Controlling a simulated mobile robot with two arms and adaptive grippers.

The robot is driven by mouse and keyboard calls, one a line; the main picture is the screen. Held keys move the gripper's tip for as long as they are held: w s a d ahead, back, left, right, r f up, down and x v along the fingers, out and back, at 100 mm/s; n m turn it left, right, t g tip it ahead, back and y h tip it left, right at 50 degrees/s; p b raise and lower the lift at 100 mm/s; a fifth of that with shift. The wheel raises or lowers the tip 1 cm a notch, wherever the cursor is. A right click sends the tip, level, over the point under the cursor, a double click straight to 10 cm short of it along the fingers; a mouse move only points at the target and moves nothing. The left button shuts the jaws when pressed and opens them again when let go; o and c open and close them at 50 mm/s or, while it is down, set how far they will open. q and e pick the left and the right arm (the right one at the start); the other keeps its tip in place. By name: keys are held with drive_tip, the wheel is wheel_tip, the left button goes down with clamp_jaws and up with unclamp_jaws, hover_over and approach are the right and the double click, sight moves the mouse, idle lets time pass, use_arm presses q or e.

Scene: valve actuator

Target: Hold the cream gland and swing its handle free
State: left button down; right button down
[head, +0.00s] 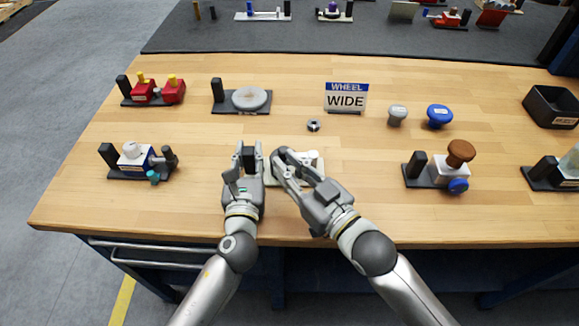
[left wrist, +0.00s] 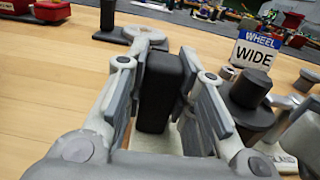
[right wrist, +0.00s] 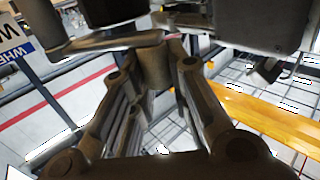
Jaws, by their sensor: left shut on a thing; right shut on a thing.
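The cream gland (head: 313,160) sits at the front middle of the bench, mostly hidden behind my grippers in the head view. Part of its "GLAND" label shows at the lower right of the left wrist view. My left gripper (head: 249,152) is shut on the upright black post (left wrist: 165,88) of the gland's stand, with a finger on each side. My right gripper (head: 284,158) is beside it, shut on a grey-brown stub (right wrist: 154,68) that appears to be the handle. The handle's full shape and angle are hidden.
The "WHEEL WIDE" sign (head: 346,97) and a small metal nut (head: 313,126) are behind the gland. Other fixtures stand left, including a grey disc (head: 249,98), and right, including a brown knob (head: 461,152). Bare wood lies either side of my arms.

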drive_tip(key=shift+s+n, duration=0.1)
drive_tip(key=shift+n, duration=0.2)
drive_tip(key=shift+s+d+r+n+g+y, duration=0.1)
drive_tip(key=shift+s+d+n+g+y, duration=0.1)
drive_tip(key=shift+n+g+y, duration=0.3)
drive_tip(key=shift+s+d+n+g+y, duration=0.2)
drive_tip(key=shift+n+g+y, duration=0.1)
drive_tip(key=shift+g+y, duration=0.3)
drive_tip(key=d+n+g+y, duration=0.1)
drive_tip(key=d+n+g, duration=0.1)
drive_tip(key=g, duration=0.1)
drive_tip(key=d+n+g+y, duration=0.1)
drive_tip(key=d+n+g, duration=0.2)
drive_tip(key=g, duration=0.1)
drive_tip(key=d+n+g+y, duration=0.2)
drive_tip(key=g, duration=0.2)
drive_tip(key=shift+w+d, duration=0.4)
drive_tip(key=shift+d, duration=0.25)
drive_tip(key=shift+w+d, duration=0.25)
drive_tip(key=shift+d, duration=0.25)
